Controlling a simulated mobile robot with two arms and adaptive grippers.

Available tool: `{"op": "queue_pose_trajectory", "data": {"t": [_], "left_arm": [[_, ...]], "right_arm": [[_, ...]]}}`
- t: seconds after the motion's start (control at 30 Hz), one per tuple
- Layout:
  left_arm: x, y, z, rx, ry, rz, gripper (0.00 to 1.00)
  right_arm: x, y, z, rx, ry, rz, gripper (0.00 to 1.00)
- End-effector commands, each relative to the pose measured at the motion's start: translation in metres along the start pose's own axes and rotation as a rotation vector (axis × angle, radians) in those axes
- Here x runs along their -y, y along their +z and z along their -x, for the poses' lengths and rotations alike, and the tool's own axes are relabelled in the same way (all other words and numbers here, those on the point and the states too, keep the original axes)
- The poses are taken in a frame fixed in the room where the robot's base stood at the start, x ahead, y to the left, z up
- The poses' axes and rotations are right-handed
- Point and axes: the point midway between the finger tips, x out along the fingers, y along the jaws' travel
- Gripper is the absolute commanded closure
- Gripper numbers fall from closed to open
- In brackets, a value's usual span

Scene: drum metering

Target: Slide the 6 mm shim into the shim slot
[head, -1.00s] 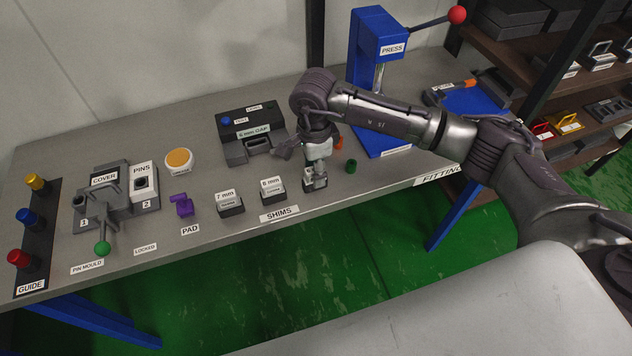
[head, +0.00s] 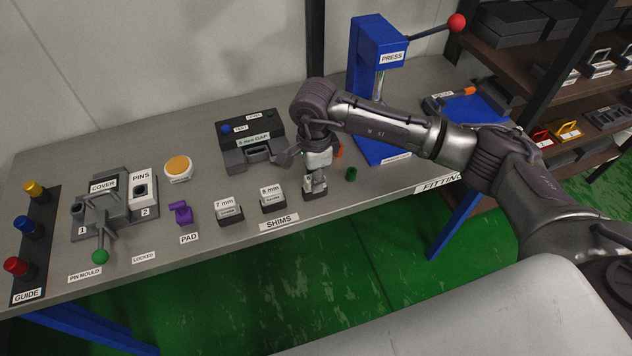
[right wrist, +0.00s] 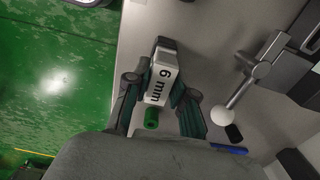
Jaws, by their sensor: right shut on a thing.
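The 6 mm shim (right wrist: 160,82), a pale block with a black "6 mm" label, is between the fingers of my right gripper (right wrist: 160,92) in the right wrist view. My right gripper (head: 316,184) is shut on it and points down at the right end of the shim row in the head view. My left gripper is not in view.
The 7 mm shim (head: 227,206) and 8 mm shim (head: 272,194) stand left of the gripper. A green cylinder (head: 351,174) lies close on its right. The blue press (head: 376,90) stands behind right. Bench top between shims and gauge is clear.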

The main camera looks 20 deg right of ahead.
Motion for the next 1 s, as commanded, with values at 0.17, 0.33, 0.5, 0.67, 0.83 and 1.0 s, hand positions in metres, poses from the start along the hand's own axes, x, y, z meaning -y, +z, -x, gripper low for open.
{"op": "queue_pose_trajectory", "data": {"t": [0.17,0.33,0.5,0.67,0.83,1.0], "left_arm": [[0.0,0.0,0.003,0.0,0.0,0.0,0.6],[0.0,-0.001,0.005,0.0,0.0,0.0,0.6],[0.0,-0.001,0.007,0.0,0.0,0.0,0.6],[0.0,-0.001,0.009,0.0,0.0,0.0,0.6],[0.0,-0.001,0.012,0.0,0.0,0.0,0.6],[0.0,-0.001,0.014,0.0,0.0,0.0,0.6]], "right_arm": [[0.0,0.0,0.007,0.0,-0.001,0.0,1.0],[0.0,0.0,0.012,0.0,-0.001,0.0,1.0],[0.0,0.0,0.017,0.0,-0.001,0.0,1.0],[0.0,0.0,0.021,0.0,0.0,0.0,1.0],[0.0,0.0,0.027,0.0,-0.001,0.0,1.0],[0.0,0.0,0.032,0.0,-0.002,0.0,1.0]]}}
